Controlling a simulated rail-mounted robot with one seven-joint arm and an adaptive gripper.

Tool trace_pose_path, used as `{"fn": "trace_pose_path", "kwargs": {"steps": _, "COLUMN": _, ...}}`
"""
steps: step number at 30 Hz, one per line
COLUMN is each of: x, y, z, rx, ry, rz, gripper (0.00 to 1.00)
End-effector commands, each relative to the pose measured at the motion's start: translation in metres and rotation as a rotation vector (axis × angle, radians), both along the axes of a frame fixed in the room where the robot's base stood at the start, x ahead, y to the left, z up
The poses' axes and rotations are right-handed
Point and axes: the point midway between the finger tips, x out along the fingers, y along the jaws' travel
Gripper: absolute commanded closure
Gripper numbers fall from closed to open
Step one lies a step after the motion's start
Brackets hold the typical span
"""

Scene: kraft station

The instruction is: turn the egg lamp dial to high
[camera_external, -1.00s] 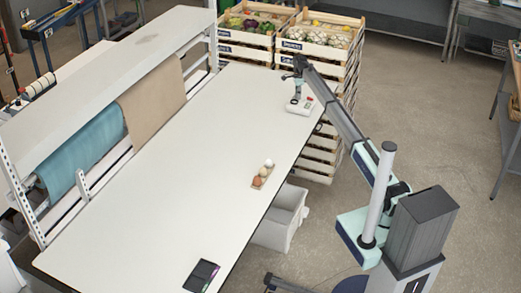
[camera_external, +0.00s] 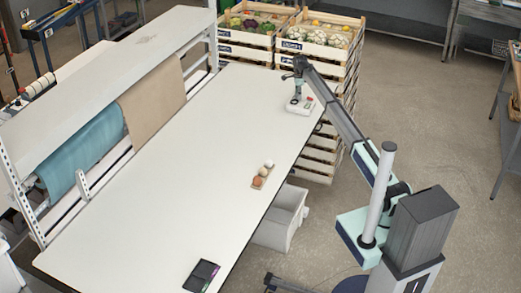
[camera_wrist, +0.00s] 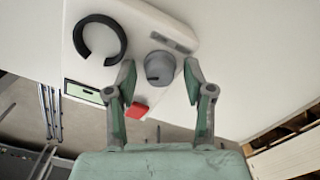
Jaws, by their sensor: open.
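The egg lamp (camera_external: 301,108) is a small white device at the far right end of the white table (camera_external: 180,160). In the wrist view its white body (camera_wrist: 120,25) carries a black ring (camera_wrist: 100,38), a grey round dial (camera_wrist: 160,67) and a red switch (camera_wrist: 137,110). My gripper (camera_wrist: 158,72) is open, with one fingertip on each side of the dial. I cannot tell whether either finger touches it. In the external view my gripper (camera_external: 296,88) is small, right over the lamp. The dial's setting is too small to read.
A small tray of eggs (camera_external: 262,175) sits at the table's right edge. A dark flat case (camera_external: 201,275) lies at the near end. Crates of vegetables (camera_external: 320,45) stand beyond the table. A shelf with paper rolls (camera_external: 110,85) runs along the left. The middle of the table is clear.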

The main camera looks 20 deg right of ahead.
Motion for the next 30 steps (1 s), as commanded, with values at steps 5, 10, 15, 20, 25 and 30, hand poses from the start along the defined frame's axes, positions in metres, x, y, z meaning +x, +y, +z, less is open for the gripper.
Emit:
{"fn": "trace_pose_path", "kwargs": {"steps": 5, "x": 0.0001, "y": 0.0005, "z": 0.0006, "rx": 0.001, "ry": 0.0, "rz": 0.053, "gripper": 0.46}}
{"fn": "trace_pose_path", "kwargs": {"steps": 10, "x": 0.0, "y": 0.0004, "z": 0.0006, "rx": 0.0, "ry": 0.0, "rz": 0.185, "gripper": 0.46}}
{"fn": "trace_pose_path", "kwargs": {"steps": 15, "x": 0.0002, "y": 0.0004, "z": 0.0007, "rx": 0.0, "ry": -0.001, "rz": 0.368, "gripper": 0.46}}
{"fn": "trace_pose_path", "kwargs": {"steps": 20, "x": 0.0002, "y": 0.0004, "z": 0.0006, "rx": 0.0, "ry": -0.001, "rz": 0.542, "gripper": 0.46}}
{"fn": "trace_pose_path", "kwargs": {"steps": 25, "x": 0.0002, "y": 0.0004, "z": 0.0007, "rx": 0.0, "ry": -0.001, "rz": 0.726, "gripper": 0.46}}
{"fn": "trace_pose_path", "kwargs": {"steps": 30, "x": 0.0002, "y": 0.0004, "z": 0.0007, "rx": 0.001, "ry": -0.001, "rz": 0.91, "gripper": 0.46}}
